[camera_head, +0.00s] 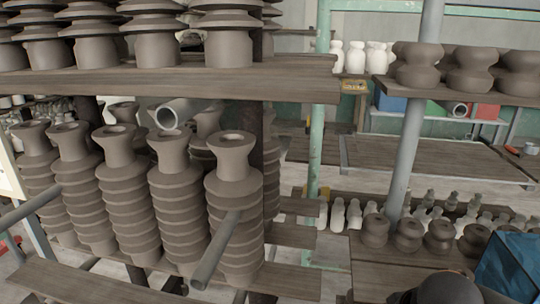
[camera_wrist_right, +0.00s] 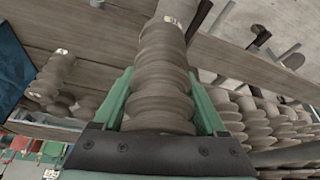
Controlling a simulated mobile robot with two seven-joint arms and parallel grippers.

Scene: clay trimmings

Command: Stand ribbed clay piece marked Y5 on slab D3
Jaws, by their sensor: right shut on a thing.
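In the right wrist view my right gripper (camera_wrist_right: 160,80) is shut on a ribbed grey-brown clay piece (camera_wrist_right: 164,72), with a green finger on each side of it. A small pale label shows near its far end, too small to read, so I cannot confirm Y5. A plain wooden board (camera_wrist_right: 110,42) lies behind it. No slab marked D3 can be made out in either view. My left gripper is in neither view, and the right gripper does not show in the head view.
Several ribbed clay pieces (camera_head: 115,165) stand close together on the left rack, below a wooden shelf (camera_head: 200,85). Another ribbed piece (camera_wrist_right: 52,78) with a pale label is at left in the wrist view. A grey post (camera_head: 407,155) rises right of centre. A bare table (camera_head: 440,160) stands behind.

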